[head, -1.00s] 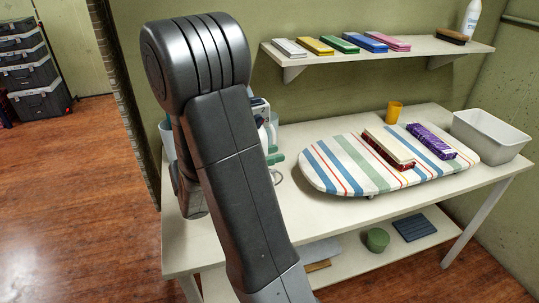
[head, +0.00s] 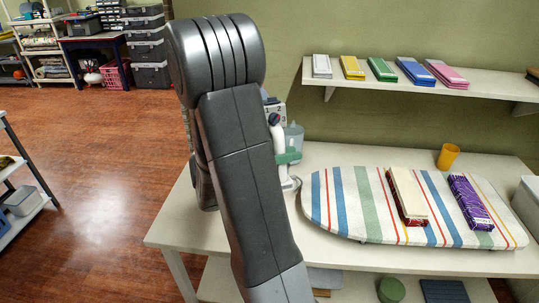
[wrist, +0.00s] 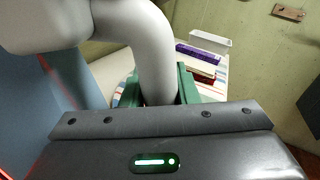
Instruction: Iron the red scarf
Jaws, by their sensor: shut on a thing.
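A dark red folded cloth (head: 415,218), likely the red scarf, lies on the striped ironing board (head: 352,203) with a flat cream piece on top. It also shows in the wrist view (wrist: 200,76). A white appliance (head: 271,110) with a numbered dial and a bluish clear part, likely the iron, is partly hidden behind my arm. My gripper (wrist: 160,88) is shut around its thick white curved handle (wrist: 148,45) between green finger pads. It is left of the board, apart from the red cloth. The appliance's underside is hidden.
A purple folded cloth (head: 468,200) lies right of the red one. A yellow cup (head: 448,156) stands behind the board; a white bin (wrist: 210,38) is beyond. A wall shelf (head: 420,88) overhead holds several coloured folded pieces. The table's left front (head: 195,232) is bare.

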